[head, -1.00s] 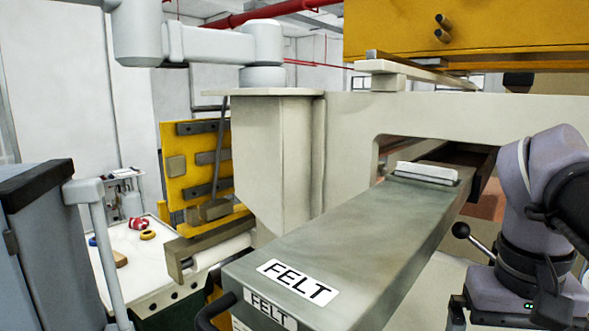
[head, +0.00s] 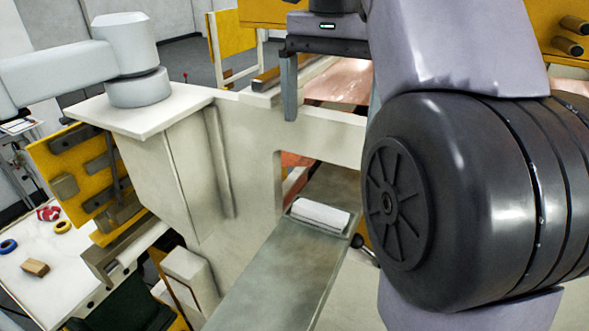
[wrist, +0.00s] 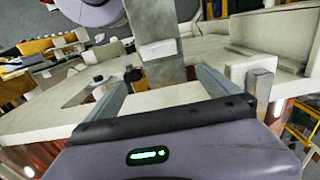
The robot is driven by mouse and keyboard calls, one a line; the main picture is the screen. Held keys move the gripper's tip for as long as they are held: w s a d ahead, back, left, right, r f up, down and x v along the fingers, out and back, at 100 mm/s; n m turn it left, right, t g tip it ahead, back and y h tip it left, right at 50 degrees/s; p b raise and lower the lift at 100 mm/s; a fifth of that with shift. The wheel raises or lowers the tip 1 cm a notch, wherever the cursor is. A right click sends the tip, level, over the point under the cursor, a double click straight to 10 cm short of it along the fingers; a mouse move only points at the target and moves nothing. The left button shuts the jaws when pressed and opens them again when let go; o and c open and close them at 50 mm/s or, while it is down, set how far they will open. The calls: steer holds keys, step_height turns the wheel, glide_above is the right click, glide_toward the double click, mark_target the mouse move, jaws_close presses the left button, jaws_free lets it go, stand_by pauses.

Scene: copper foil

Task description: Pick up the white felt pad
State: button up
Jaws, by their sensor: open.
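The white felt pad (head: 320,214) lies at the far end of the long grey-green felt shelf (head: 270,285) in the head view. In the wrist view the pad (wrist: 157,50) lies on the shelf, beyond the fingertips and between their lines. My gripper (wrist: 164,72) is open, with nothing between its two fingers. In the head view my gripper (head: 331,112) shows above and behind the pad, apart from it; my arm covers part of it.
A cream machine frame (head: 240,150) with an opening surrounds the shelf's far end. A copper sheet (head: 340,82) lies behind. A black ball-ended lever (head: 357,241) is close to the pad's right. A white table (head: 50,265) with small items stands at left.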

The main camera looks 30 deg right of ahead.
steer(key=s+a+f, duration=0.2)
steer(key=s+f, duration=0.1)
steer(key=b, duration=0.4)
glide_above(319, 210)
steer(key=f, duration=0.8)
steer(key=shift+w+d+f, duration=0.25)
steer(key=shift+d+f, duration=0.05)
steer(key=shift+d, duration=0.1)
steer(key=f, duration=0.3)
steer(key=s+a+f, duration=0.1)
steer(key=f, duration=0.1)
steer(key=shift+b, duration=0.4)
steer(key=shift+w+d, duration=0.15)
steer(key=shift+w, duration=0.15)
steer(key=shift+s, duration=0.15)
steer(key=c, duration=1.4)
steer(key=shift+r, duration=0.1)
steer(key=shift+r, duration=0.1)
